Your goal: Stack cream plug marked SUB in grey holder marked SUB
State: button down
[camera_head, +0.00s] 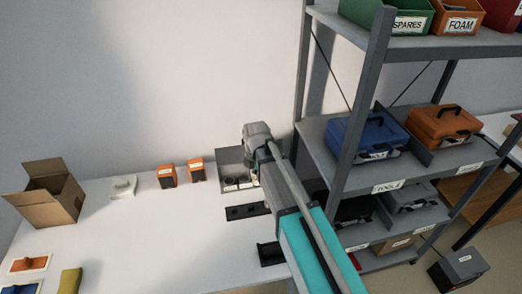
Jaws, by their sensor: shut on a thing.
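My arm reaches in from the lower right, and my gripper (255,172) points down at the front of a grey box-like stand at the back of the white table. It is shut on a small pale thing, apparently the cream plug (254,178), mostly hidden by the gripper and arm. The grey stand (232,157) has several dark round parts along its bottom and small pale labels. Which part is the grey holder marked SUB cannot be told, as the lettering is too small. Whether the plug touches the stand cannot be told either.
Dark strips lie in front, one with sockets (248,211) and one (270,254) partly behind my arm. Two orange-and-black speakers (167,176) stand left of the stand. An open carton (48,193) is far left. A metal shelf (368,70) rises close at right. The table's middle is clear.

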jog(key=w+m, duration=0.6)
jog(key=w, duration=0.7)
jog(key=shift+d, duration=0.25)
jog(key=shift+f, duration=0.1)
notch_tip(320, 180, down, 11)
jog(key=b, duration=1.1)
jog(key=shift+r, duration=0.2)
jog(key=shift+c, duration=2.2)
grip_release()
jog(key=shift+w, duration=0.1)
jog(key=shift+c, duration=0.2)
jog(key=shift+r, duration=0.1)
